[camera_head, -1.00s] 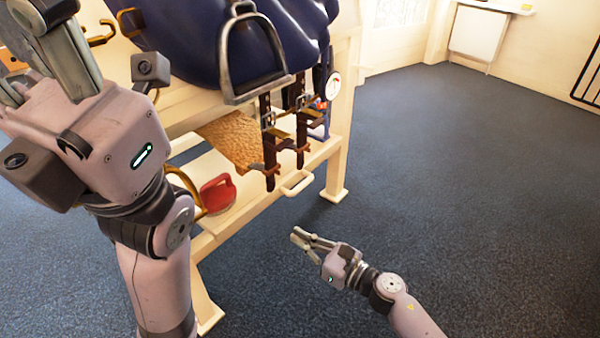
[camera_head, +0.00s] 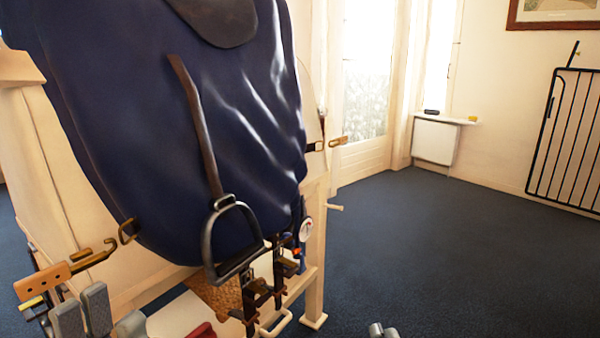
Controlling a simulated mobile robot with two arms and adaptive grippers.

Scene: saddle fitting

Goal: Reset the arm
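My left gripper (camera_head: 83,312) is at the bottom left, below and left of the blue-covered saddle stand. Its two grey finger pads stand side by side, apart, with nothing seen between them. Only the tips of my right gripper (camera_head: 383,331) show at the bottom edge, over the dark floor; the rest is out of frame. Nothing shows in its tips, and how far they are parted is unclear. A dark blue cover (camera_head: 170,130) drapes the stand. A metal stirrup (camera_head: 208,245) hangs on a brown strap (camera_head: 197,120) in front of it.
Brown buckled straps (camera_head: 278,285) hang under the cover beside a cream post (camera_head: 316,265). A red object (camera_head: 203,331) is partly cut off below. Hooks and a tan handle (camera_head: 42,281) are near my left gripper. Dark carpet (camera_head: 430,260) is clear on the right.

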